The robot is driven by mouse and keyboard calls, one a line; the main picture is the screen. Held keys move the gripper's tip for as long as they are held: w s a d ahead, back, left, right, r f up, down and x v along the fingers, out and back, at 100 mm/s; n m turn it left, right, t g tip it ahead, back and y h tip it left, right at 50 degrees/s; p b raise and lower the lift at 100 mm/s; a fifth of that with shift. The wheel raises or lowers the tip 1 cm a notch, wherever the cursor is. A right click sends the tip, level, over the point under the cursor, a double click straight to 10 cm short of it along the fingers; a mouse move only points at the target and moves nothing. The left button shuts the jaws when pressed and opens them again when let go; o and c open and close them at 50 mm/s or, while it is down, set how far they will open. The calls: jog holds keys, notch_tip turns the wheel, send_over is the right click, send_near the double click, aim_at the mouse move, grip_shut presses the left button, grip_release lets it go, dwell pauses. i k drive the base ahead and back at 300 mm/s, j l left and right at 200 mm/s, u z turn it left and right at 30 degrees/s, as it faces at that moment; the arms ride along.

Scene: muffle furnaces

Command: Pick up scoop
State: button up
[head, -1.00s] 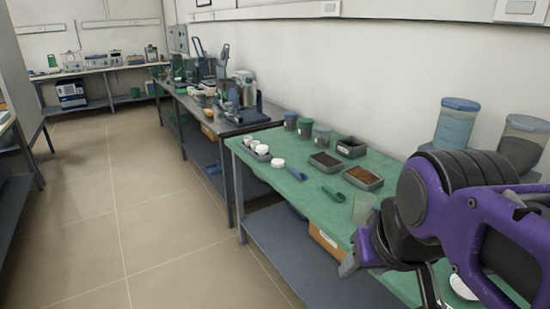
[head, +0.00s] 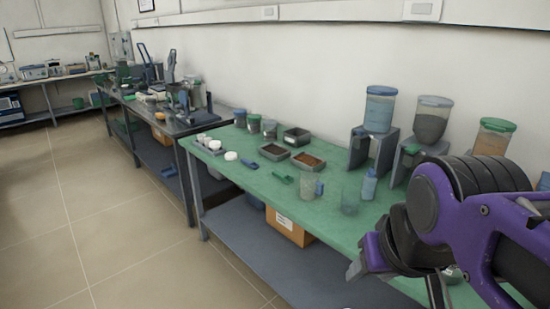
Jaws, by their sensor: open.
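A small green scoop (head: 283,178) lies on the green bench top (head: 262,192) in the head view, in front of two shallow trays. A blue scoop-like item (head: 250,164) lies to its left near the front edge. My gripper (head: 360,268) is at the lower right, in front of the bench and nearer to the camera than both items. It is open and empty, apart from everything on the bench. My purple and black arm hides the right end of the bench.
A dark-filled tray (head: 274,152), a brown-filled tray (head: 309,162) and a grey box (head: 296,136) stand behind the green scoop. Hopper dispensers (head: 378,112) line the back.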

aim_at(249, 163)
jog(key=z, duration=1.35)
jog(key=j+z, duration=0.2)
jog(key=z, duration=0.2)
jog(key=j+z, duration=0.2)
jog(key=z, duration=0.2)
jog(key=k+j, duration=0.1)
jog(key=j, duration=0.6)
jog(key=k+j, duration=0.1)
jog(key=j, duration=0.55)
jog(key=k+j, duration=0.1)
jog(key=j, duration=0.6)
jog(key=k+j, duration=0.1)
jog(key=j, duration=0.6)
jog(key=k+j, duration=0.1)
jog(key=j, duration=0.55)
jog(key=k+j, duration=0.1)
jog(key=j, duration=0.6)
jog(key=j+u, duration=0.35)
jog(key=k+l, duration=0.05)
